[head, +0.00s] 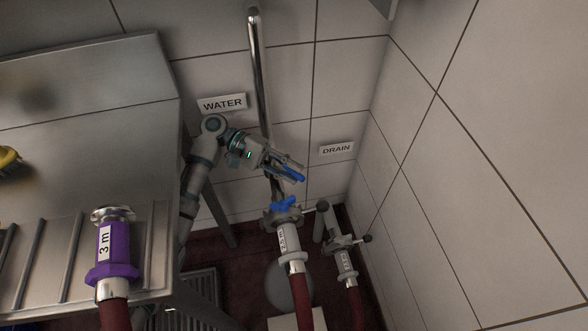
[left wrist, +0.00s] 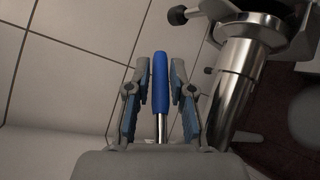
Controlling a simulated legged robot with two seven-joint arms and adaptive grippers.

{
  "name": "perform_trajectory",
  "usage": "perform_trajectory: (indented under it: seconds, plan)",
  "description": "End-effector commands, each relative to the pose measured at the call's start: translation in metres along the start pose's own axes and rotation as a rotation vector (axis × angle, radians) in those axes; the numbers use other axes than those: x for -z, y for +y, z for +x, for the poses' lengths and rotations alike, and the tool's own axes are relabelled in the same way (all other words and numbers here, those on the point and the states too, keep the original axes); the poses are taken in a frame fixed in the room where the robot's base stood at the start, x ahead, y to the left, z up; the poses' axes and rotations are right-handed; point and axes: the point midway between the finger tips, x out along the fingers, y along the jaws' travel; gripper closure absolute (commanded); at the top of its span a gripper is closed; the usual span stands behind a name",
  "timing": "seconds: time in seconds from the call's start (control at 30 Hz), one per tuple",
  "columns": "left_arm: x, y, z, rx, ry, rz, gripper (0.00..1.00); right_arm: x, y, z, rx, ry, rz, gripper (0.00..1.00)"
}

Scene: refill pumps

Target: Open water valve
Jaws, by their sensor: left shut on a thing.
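The WATER sign (head: 222,104) hangs on the tiled wall beside a vertical steel pipe (head: 258,70). My left gripper (head: 298,172) is at the lower part of this pipe, above a hose coupling. In the left wrist view, the blue valve handle (left wrist: 160,82) on a thin steel stem lies between the two fingers of my left gripper (left wrist: 160,75). The gripper is shut on this handle. In the head view the fingers partly hide the handle. A thick steel pipe (left wrist: 236,80) runs close beside the right finger. My right gripper is not in view.
A blue part (head: 284,203) sits at the top of the labelled hose coupling (head: 288,240). The drain fitting (head: 345,258) stands to its right, under the DRAIN sign (head: 337,149).

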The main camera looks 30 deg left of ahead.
Motion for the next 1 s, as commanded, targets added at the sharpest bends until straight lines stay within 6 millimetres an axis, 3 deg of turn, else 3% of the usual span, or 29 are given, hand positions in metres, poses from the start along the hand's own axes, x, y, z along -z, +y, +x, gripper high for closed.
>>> perform_trajectory:
  seconds: [0.33, 0.37, 0.47, 1.0]
  plan:
    - [0.0049, -0.0059, -0.0029, 0.003, 0.011, -0.012, 1.00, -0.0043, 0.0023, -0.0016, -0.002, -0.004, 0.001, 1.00]
    - [0.0049, -0.0059, -0.0029, 0.003, 0.011, -0.012, 0.76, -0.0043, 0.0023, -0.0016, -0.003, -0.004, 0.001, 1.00]
    - [0.0042, -0.0053, -0.0024, 0.003, 0.009, -0.011, 0.53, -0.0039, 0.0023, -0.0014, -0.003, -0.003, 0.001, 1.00]
    - [-0.0009, 0.0004, 0.0015, 0.005, 0.003, -0.001, 0.53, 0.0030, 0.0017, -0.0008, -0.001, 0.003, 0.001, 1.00]
